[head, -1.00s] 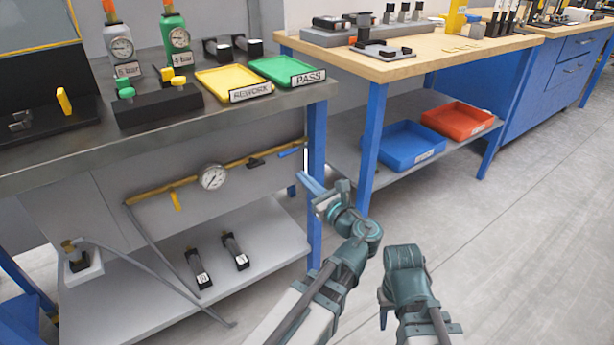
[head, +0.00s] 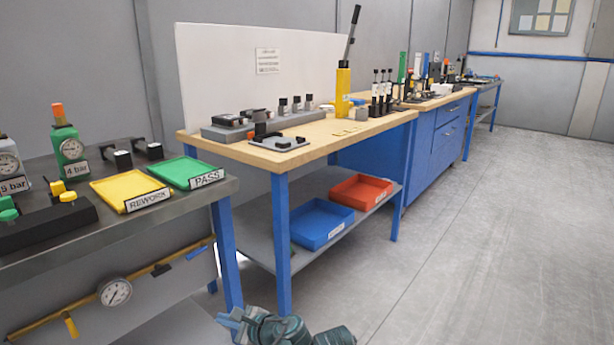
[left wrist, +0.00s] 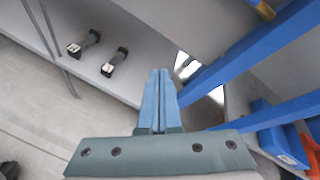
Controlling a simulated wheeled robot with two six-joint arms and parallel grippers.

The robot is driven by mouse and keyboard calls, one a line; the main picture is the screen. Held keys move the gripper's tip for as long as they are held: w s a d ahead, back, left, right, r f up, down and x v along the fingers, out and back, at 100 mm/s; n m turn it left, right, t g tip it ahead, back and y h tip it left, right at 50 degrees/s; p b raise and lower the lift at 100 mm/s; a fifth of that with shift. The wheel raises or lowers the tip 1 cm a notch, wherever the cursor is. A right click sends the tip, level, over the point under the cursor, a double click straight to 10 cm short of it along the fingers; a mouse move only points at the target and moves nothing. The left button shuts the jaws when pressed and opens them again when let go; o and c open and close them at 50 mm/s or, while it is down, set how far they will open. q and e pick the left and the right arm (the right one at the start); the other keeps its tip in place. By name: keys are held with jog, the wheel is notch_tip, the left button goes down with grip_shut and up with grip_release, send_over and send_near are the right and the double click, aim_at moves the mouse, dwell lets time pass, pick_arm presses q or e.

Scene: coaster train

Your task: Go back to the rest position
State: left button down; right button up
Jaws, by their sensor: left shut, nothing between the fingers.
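My left gripper (head: 230,318) shows at the bottom of the head view, in front of the blue leg of the steel bench. In the left wrist view its blue fingers (left wrist: 158,88) lie side by side, shut, with nothing between them. The fingers point toward the lower shelf and a blue bench leg, and look apart from both. Another teal arm part of mine shows at the bottom edge beside it; the right gripper's fingers are not in view.
The steel bench (head: 120,232) at left carries a yellow tray (head: 128,190) and a green tray (head: 186,171). A wooden-topped bench (head: 350,130) stands beyond, with a blue bin (head: 321,222) and a red bin (head: 362,190) on its shelf. Grey floor (head: 480,260) at right is clear.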

pick_arm(q)
jog(key=s+d+f+n+g+h+p, duration=0.2)
jog(key=s+d+f+n+g+h, duration=0.25)
jog(key=s+d+n, duration=0.3)
jog(key=s+d+f+n+g+h+p, duration=0.35)
jog(key=s+d+n+h, duration=0.25)
jog(key=d, duration=0.2)
notch_tip(320, 180, up, 36)
jog(key=p, duration=3.5)
jog(key=shift+w+r+t+p, duration=0.2)
jog(key=shift+t+p, duration=0.1)
jog(key=shift+p, duration=0.1)
jog(key=shift+f, duration=0.1)
